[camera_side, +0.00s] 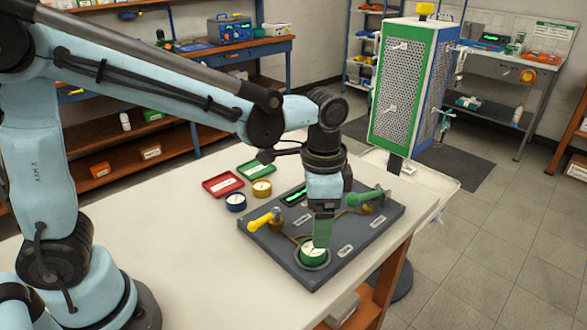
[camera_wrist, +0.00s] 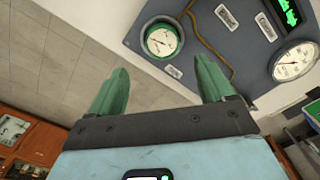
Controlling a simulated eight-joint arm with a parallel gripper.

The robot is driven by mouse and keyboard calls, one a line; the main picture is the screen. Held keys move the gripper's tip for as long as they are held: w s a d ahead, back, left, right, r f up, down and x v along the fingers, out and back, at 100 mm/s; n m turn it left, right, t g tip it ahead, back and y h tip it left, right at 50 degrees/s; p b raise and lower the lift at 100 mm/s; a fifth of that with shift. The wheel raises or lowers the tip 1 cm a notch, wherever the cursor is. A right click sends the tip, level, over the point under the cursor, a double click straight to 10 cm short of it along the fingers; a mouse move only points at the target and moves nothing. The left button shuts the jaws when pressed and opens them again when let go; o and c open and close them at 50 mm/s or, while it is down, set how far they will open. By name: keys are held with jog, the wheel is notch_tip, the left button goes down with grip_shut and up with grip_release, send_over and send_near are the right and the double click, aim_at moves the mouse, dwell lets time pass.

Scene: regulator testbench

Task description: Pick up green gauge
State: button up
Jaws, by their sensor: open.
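The green gauge (camera_side: 314,253), with a round white dial, sits in a round mount at the front corner of the dark test panel (camera_side: 345,252). My gripper (camera_side: 321,243) points down just over it in the side view and partly covers it. In the wrist view the gripper (camera_wrist: 158,72) is open, with its two green fingers apart and nothing between them. The green gauge (camera_wrist: 161,40) shows there beyond the fingertips, roughly centred between them. No contact is visible in the wrist view.
The table's left front is clear.

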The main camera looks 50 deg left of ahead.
aim_at(313, 252)
jog(key=shift+a+f, duration=0.15)
jog(key=shift+f, duration=1.65)
jog(key=shift+a+f, duration=0.15)
jog(key=shift+f, duration=1.6)
jog(key=c, duration=1.3)
jog(key=shift+r, duration=0.1)
